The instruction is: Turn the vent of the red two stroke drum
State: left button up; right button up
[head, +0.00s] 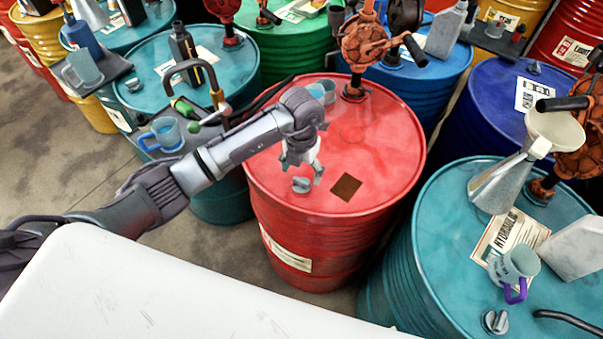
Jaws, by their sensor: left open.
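The red drum (390,165) stands upright in the middle of the head view. Its vent, a small grey knob (301,185), sits on the lid near the front left edge. My left gripper (303,176) reaches in from the left and points down over the lid. It is open, with its fingertips just above or around the vent knob; I cannot tell whether they touch it. A brown square patch (346,187) lies on the lid to the right of the vent. My right gripper is not in view.
An orange rotary pump (364,42) rises from the back of the red lid, and a light blue cup (322,91) stands behind my wrist. A teal drum (440,230) with a funnel (505,180) and mug (515,265) stands close on the right. Other drums crowd behind.

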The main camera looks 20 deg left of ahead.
aim_at(302, 180)
pick_arm(q)
jog(key=shift+f, duration=1.8)
jog(key=c, duration=1.2)
jog(key=shift+o, duration=0.2)
jog(key=shift+m+b, duration=0.5)
jog(key=shift+m, duration=0.1)
jog(key=m+b, duration=0.7)
jog(key=b, duration=0.1)
jog(key=m+b, duration=0.7)
jog(key=b, duration=0.2)
jog(key=shift+w+f, duration=0.1)
jog(key=shift+f, duration=0.1)
jog(key=shift+r+m+b, duration=0.25)
jog(key=shift+m+b, duration=1.15)
jog(key=shift+b, duration=0.05)
jog(key=shift+r, duration=0.1)
jog(key=o, duration=1.2)
jog(key=shift+c, duration=0.2)
